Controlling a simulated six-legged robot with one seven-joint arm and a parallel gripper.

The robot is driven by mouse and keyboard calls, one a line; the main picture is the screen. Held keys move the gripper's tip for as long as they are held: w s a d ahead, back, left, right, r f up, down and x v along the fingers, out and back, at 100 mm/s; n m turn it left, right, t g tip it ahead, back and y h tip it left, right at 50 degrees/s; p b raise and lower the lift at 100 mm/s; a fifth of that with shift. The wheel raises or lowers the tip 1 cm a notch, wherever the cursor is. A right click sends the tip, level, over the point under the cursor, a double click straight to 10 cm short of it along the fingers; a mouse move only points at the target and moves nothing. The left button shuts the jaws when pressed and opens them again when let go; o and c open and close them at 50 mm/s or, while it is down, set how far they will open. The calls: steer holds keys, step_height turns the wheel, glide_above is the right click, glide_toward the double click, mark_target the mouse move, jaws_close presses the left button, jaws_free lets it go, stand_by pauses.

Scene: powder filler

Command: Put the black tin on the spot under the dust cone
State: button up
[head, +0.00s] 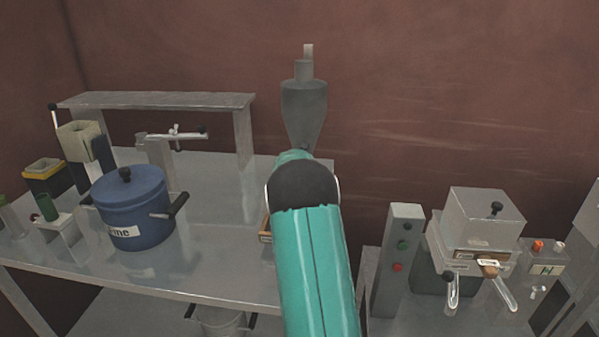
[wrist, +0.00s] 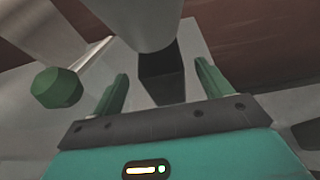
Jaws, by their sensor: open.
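The grey dust cone (head: 304,108) stands at the back of the bench in the head view, its lower end just behind my arm. In the wrist view a grey rounded body, likely the cone (wrist: 150,20), hangs at the top. The black tin (wrist: 164,84) is a dark box directly below it, seemingly upright. My gripper (wrist: 162,72) is open, with one green finger on each side of the tin and gaps showing. The tin's base and the spot are hidden. In the head view my arm hides the gripper and the tin.
A blue pot (head: 133,205) and a raised shelf (head: 160,100) stand left of my arm. A grey button post (head: 398,262) and a boxy machine (head: 480,225) stand right. A green knob-like thing (wrist: 57,88) is close to my left finger in the wrist view.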

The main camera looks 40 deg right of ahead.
steer(key=v, duration=0.6)
steer(key=shift+s+a, duration=0.1)
steer(key=shift+s, duration=0.1)
